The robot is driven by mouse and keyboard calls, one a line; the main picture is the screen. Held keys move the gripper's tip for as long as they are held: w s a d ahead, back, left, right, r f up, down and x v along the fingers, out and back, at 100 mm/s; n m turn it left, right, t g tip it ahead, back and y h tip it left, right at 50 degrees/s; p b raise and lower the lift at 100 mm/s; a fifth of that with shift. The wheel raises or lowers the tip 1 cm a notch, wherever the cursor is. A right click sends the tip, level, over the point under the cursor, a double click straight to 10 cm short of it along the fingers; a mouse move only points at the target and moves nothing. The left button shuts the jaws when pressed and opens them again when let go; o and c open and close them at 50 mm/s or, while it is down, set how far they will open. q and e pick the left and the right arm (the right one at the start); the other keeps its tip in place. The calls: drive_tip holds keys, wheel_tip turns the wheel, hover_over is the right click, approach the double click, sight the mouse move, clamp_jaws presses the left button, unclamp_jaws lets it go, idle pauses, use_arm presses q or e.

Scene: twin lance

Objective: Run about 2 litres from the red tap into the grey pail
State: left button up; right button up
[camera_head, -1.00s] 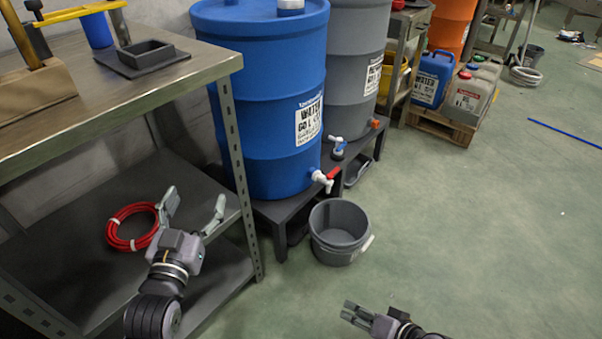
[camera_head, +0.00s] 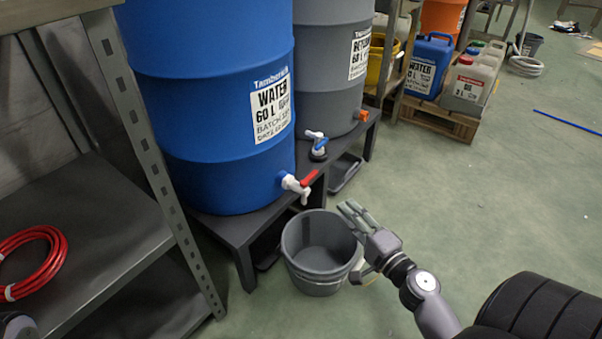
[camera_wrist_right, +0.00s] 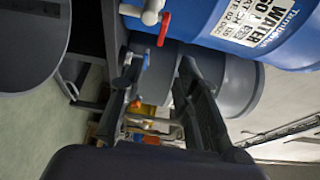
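The red tap (camera_head: 300,184), a white spout with a red lever, sticks out low on the blue water barrel (camera_head: 215,110). It also shows at the top of the right wrist view (camera_wrist_right: 163,28). I see no water running from it. The grey pail (camera_head: 300,272) stands upright on the floor, under and slightly in front of the spout. I see no water in it. My right gripper (camera_head: 356,243) is open and empty at the pail's right rim; I cannot tell if it touches. Its parted fingers show in the right wrist view (camera_wrist_right: 160,78). My left gripper's fingers are not in view.
A grey barrel (camera_head: 335,60) with a blue-levered tap (camera_head: 317,146) stands behind on the same low dark stand (camera_head: 235,228). A metal shelf (camera_head: 110,220) with a red hose coil (camera_head: 30,262) is at left. Open floor lies at right.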

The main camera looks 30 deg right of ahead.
sight(314, 177)
drive_tip(key=w+b, duration=0.1)
drive_tip(key=w, duration=1.5)
drive_tip(key=shift+w+r, duration=0.1)
drive_tip(key=shift+w, duration=0.15)
drive_tip(key=shift+c, duration=0.4)
clamp_jaws()
